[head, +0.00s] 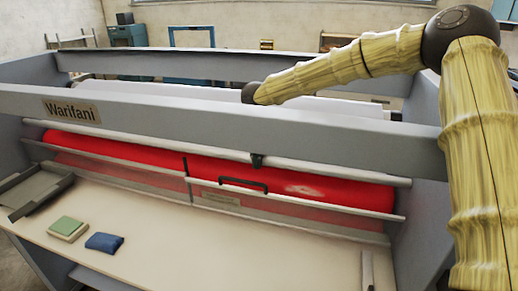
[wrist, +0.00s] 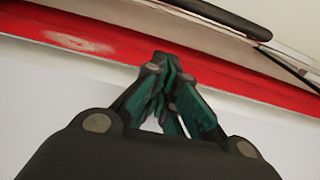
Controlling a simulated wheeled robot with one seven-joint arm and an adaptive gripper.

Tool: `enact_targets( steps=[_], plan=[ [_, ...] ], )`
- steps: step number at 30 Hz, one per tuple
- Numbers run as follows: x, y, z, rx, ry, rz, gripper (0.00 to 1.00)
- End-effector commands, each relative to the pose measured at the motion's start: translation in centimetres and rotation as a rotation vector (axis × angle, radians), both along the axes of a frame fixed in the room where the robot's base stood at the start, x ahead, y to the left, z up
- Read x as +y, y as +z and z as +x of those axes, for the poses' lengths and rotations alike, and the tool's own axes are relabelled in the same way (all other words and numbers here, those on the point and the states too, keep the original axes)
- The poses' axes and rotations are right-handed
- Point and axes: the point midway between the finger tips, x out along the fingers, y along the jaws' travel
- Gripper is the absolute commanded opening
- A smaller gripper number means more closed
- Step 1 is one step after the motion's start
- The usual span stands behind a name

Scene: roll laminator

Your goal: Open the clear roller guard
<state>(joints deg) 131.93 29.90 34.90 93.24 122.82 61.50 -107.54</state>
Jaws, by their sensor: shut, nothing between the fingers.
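The clear roller guard (head: 300,207) is a see-through panel in front of the red roller (head: 330,190) in the head view. It appears lowered, with a black handle (head: 243,184) near its middle.
The grey top beam (head: 200,125) crosses between my arm and the guard. A grey tray (head: 35,190), a green-topped block (head: 68,229) and a blue pouch (head: 104,242) rest on the front table (head: 220,250). A dark bar (wrist: 215,14) lies beyond my fingertips in the wrist view.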

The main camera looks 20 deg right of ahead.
Motion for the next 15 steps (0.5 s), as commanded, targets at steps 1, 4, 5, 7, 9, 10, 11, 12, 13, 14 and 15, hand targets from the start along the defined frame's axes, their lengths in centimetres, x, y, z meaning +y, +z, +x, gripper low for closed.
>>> enact_targets(
  steps=[1, 4, 5, 7, 9, 10, 11, 12, 13, 14, 15],
  plan=[
    [0.0, -0.8, 0.0, 0.001, 0.001, -0.002, 0.00],
    [0.8, -1.1, -1.2, -0.001, 0.003, -0.001, 0.00],
    [1.0, -1.2, -1.5, -0.001, 0.002, -0.002, 0.00],
    [1.4, -1.4, -2.1, -0.001, 0.002, -0.002, 0.00],
    [1.6, -1.6, -2.5, -0.002, 0.001, -0.001, 0.00],
    [1.7, -1.7, -2.7, -0.001, 0.001, -0.002, 0.00],
    [1.8, -1.8, -2.8, 0.000, 0.001, -0.001, 0.00],
    [1.9, -1.8, -2.9, 0.000, 0.000, -0.001, 0.00],
    [1.9, -1.9, -3.0, 0.000, 0.000, -0.001, 0.00],
    [1.9, -1.9, -3.0, -0.001, 0.000, -0.001, 0.00],
    [2.0, -1.9, -3.1, -0.001, -0.001, 0.000, 0.00]
  ],
)
